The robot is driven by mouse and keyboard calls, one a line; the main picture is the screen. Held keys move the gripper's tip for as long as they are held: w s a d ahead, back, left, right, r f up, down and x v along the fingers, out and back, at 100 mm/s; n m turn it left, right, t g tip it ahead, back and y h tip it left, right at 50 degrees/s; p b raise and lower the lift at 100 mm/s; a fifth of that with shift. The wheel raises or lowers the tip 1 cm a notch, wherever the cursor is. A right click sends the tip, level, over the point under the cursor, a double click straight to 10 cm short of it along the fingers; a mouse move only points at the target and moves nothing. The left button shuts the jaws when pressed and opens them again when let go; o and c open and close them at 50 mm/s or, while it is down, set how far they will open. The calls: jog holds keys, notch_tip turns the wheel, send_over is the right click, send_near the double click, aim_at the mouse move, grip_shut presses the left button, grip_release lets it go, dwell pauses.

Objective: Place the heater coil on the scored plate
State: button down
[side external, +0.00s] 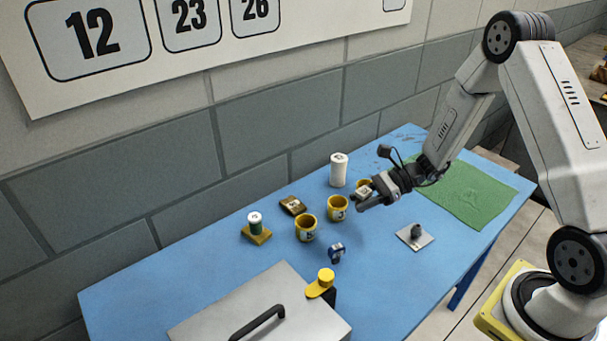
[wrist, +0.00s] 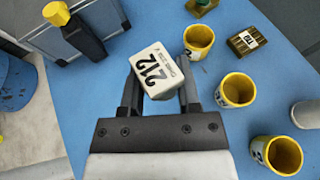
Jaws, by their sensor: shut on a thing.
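My gripper (side external: 368,198) is shut on a pale block (wrist: 160,70) marked 212, held above the blue table.
Yellow cups (side external: 306,229) (side external: 337,208) stand near my gripper; another is partly hidden behind it. A brown block (side external: 293,205), white cylinder (side external: 339,170), small dark-blue item (side external: 337,252), yellow-capped bottle (side external: 326,284) and metal box (side external: 235,311) are nearby. A green mat (side external: 465,195) lies right.

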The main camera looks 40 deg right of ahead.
jog(key=w+a+r, duration=0.2)
jog(key=w+a, duration=0.1)
jog(key=w, duration=0.4)
jog(key=shift+w+a, duration=0.2)
jog(key=shift+a, duration=0.1)
send_over(294, 205)
jog(key=s, duration=0.1)
notch_tip(294, 205, down, 8)
jog(key=shift+f, duration=0.15)
jog(key=shift+w+f, duration=0.55)
jog(key=shift+f, duration=0.1)
